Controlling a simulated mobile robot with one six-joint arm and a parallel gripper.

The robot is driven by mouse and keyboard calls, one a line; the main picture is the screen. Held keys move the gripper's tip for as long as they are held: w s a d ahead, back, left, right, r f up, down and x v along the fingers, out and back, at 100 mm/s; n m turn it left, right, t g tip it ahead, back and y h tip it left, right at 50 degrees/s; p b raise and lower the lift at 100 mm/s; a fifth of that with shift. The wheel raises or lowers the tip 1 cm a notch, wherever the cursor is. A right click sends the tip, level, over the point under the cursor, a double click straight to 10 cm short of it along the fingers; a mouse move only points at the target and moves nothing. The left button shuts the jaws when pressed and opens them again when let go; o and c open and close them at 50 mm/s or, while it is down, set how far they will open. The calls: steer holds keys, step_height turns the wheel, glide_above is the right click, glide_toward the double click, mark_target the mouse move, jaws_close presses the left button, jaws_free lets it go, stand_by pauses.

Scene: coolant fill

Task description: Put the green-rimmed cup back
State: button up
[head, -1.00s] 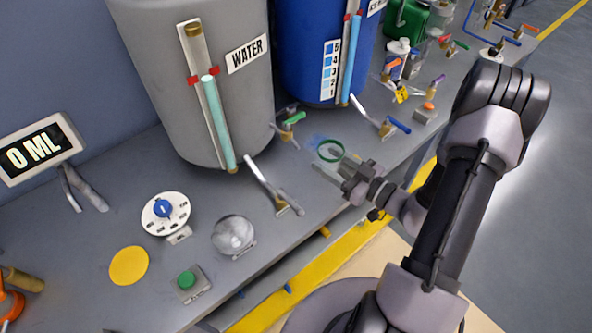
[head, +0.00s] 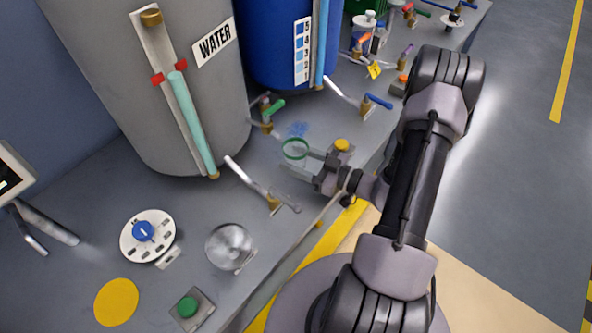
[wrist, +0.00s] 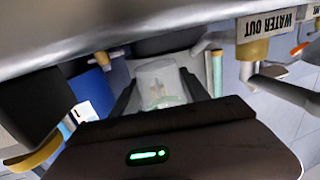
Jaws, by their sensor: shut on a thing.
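The green-rimmed cup (head: 295,149) is clear with a green ring at its top. My gripper (head: 302,162) is shut on it, at the bench's right side in front of the blue tank. In the wrist view the clear cup (wrist: 158,80) is between the two dark fingers. I cannot tell from these views whether the cup's base touches the bench. A yellow disc (head: 116,302) lies flat on the bench at the lower left, with nothing on it.
The grey WATER tank (head: 120,90) and blue tank (head: 270,40) stand behind. A tap (head: 262,190) sticks out left of the cup, and a green-handled valve (head: 272,110) is behind it. A dial (head: 148,237), round metal plate (head: 231,245) and green button (head: 187,306) sit on the bench.

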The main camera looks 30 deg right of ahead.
steer(key=shift+f, duration=1.4)
steer(key=shift+f, duration=0.1)
steer(key=shift+f, duration=0.15)
steer(key=o, duration=1.6)
